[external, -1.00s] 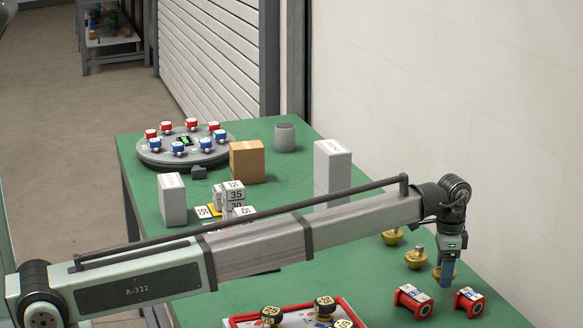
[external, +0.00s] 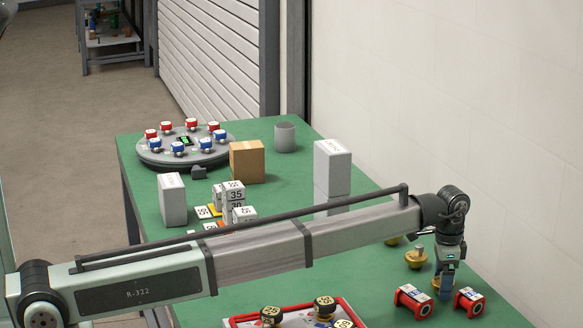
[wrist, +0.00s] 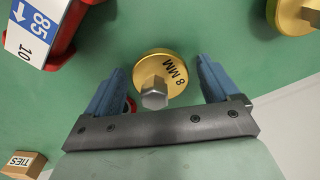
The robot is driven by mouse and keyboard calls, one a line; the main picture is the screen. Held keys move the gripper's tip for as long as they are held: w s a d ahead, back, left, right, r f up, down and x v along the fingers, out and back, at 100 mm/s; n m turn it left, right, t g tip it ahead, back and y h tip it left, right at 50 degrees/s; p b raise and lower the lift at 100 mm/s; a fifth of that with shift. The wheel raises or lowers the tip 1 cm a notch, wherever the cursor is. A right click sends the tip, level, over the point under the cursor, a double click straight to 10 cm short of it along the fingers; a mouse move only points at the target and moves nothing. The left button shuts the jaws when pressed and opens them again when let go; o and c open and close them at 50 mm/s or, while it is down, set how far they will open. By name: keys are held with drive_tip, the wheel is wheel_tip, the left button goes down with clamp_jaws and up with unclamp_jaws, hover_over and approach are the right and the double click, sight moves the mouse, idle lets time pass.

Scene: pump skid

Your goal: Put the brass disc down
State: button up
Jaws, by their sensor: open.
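The disc appears to rest on the table.
Two red spool-like parts (external: 413,300) (external: 469,301) stand close on either side of my gripper. Another brass piece (external: 416,258) stands just behind. A red-edged tray (external: 352,309) with black-and-brass knobs is at the front. The wall is to the right.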

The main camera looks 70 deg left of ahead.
drive_tip(key=shift+r, duration=0.1)
wheel_tip(320, 180, up, 12)
idle(0.6)
